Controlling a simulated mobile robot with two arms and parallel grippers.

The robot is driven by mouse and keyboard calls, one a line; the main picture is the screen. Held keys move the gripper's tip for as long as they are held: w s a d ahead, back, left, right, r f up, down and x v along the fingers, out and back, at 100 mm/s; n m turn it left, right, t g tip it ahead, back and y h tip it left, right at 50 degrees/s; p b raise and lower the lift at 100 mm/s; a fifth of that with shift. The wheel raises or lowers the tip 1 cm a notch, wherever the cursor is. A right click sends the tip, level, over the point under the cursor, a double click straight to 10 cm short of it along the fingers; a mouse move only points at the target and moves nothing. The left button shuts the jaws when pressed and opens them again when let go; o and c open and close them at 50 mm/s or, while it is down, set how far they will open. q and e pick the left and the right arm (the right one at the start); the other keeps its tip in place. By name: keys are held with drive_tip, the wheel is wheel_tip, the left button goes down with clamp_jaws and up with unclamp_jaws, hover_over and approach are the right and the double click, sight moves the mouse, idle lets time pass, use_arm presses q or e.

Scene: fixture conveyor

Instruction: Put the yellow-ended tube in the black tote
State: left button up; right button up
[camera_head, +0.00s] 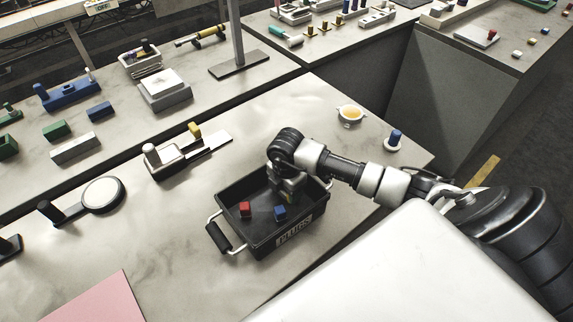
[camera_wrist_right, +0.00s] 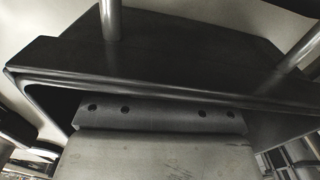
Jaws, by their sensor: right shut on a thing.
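The black tote (camera_head: 262,251), labelled PLUGS, stands on the near table. A red plug (camera_head: 245,209), a blue plug (camera_head: 280,212) and a partly hidden olive-yellow piece (camera_head: 289,197) show inside it. My right gripper (camera_head: 288,182) is at the tote's right end and appears shut on the handle there, mostly hidden by the wrist. The right wrist view shows the tote's dark wall (camera_wrist_right: 170,55) close up, with a chrome rod on each side; the fingertips are hidden. A tube with a yellow end (camera_head: 203,37) lies on the back table. My left gripper is not in view.
A round mirror-like tool (camera_head: 102,195) and a grey-white fixture (camera_head: 165,160) lie left of the tote. A yellow-filled dish (camera_head: 350,114) and a blue-topped peg (camera_head: 395,140) stand behind right. A pink sheet (camera_head: 95,301) lies front left. Bare table surrounds the tote's left end.

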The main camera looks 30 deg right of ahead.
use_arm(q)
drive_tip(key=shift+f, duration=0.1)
use_arm(e)
drive_tip(key=shift+f, duration=0.15)
drive_tip(key=o, duration=1)
